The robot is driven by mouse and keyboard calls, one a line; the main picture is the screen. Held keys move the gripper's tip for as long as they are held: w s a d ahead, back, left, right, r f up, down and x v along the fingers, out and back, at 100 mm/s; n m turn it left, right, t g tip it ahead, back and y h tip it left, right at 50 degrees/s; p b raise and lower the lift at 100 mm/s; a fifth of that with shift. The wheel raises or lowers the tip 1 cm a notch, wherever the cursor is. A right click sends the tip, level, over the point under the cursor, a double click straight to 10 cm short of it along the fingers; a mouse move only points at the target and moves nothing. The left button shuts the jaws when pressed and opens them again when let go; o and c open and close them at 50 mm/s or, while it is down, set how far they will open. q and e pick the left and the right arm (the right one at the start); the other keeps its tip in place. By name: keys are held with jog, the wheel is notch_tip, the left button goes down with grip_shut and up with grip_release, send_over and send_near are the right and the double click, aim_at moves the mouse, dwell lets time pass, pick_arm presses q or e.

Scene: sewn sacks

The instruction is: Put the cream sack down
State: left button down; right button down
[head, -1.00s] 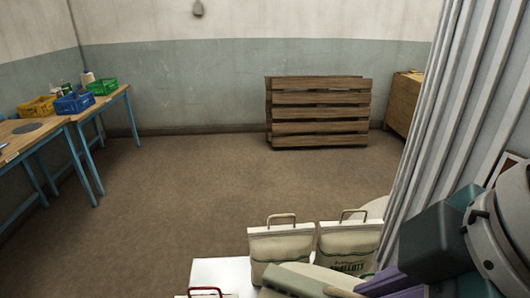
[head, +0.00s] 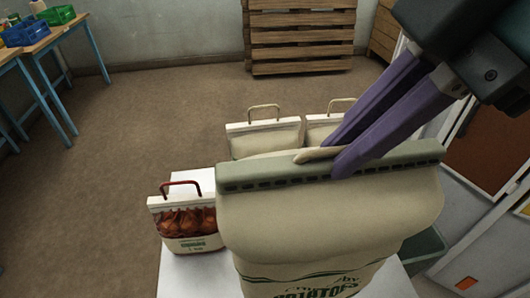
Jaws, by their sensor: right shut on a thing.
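A large cream sack (head: 330,225) with green print and a grey-green top band (head: 400,165) fills the lower middle of the head view. My right gripper (head: 335,160) comes in from the upper right, its purple fingers shut on the sack's pale handle at the band. The sack hangs upright in front of the white table top (head: 185,278); its bottom is out of view, so I cannot tell if it touches anything. My left gripper is not in view.
A smaller red-handled sack (head: 190,230) of brown-red contents stands to the left on the white top. Two cream sacks (head: 262,138) with tan handles stand behind the held one. A dark green bin (head: 428,250) is partly hidden at right. The brown floor (head: 130,140) is open at left.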

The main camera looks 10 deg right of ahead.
aim_at(321, 241)
jog(key=shift+f, duration=0.2)
jog(key=shift+f+b, duration=0.65)
jog(key=shift+f, duration=9.1)
jog(key=c, duration=1.3)
grip_release()
jog(key=shift+d+f, duration=0.1)
jog(key=shift+f, duration=0.05)
jog(key=o, duration=0.3)
jog(key=shift+o, duration=0.2)
